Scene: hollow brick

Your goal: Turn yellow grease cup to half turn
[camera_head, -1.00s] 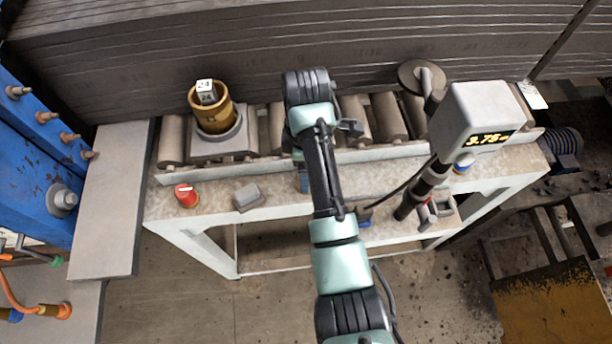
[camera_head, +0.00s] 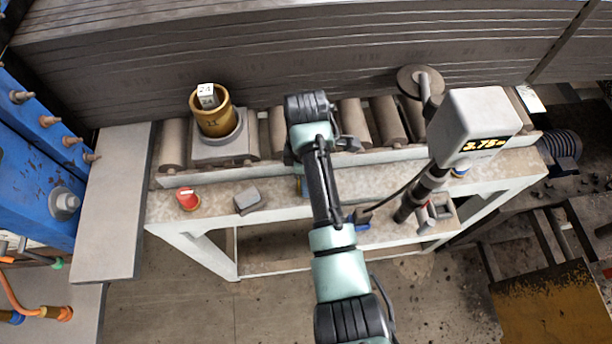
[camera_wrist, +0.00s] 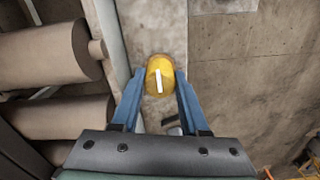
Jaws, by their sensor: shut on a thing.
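The yellow grease cup (camera_wrist: 153,73) shows in the wrist view as a round yellow cap with a white mark on its top. The white mark runs nearly along the view, slightly tilted. My gripper (camera_wrist: 160,82) has its two blue fingers on either side of the cup, shut on it. In the head view my arm hides the yellow cup, and only a bit of my gripper (camera_head: 303,186) shows by the front ledge of the bench.
A red knob (camera_head: 188,199) and a grey block (camera_head: 247,198) sit on the ledge to the left.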

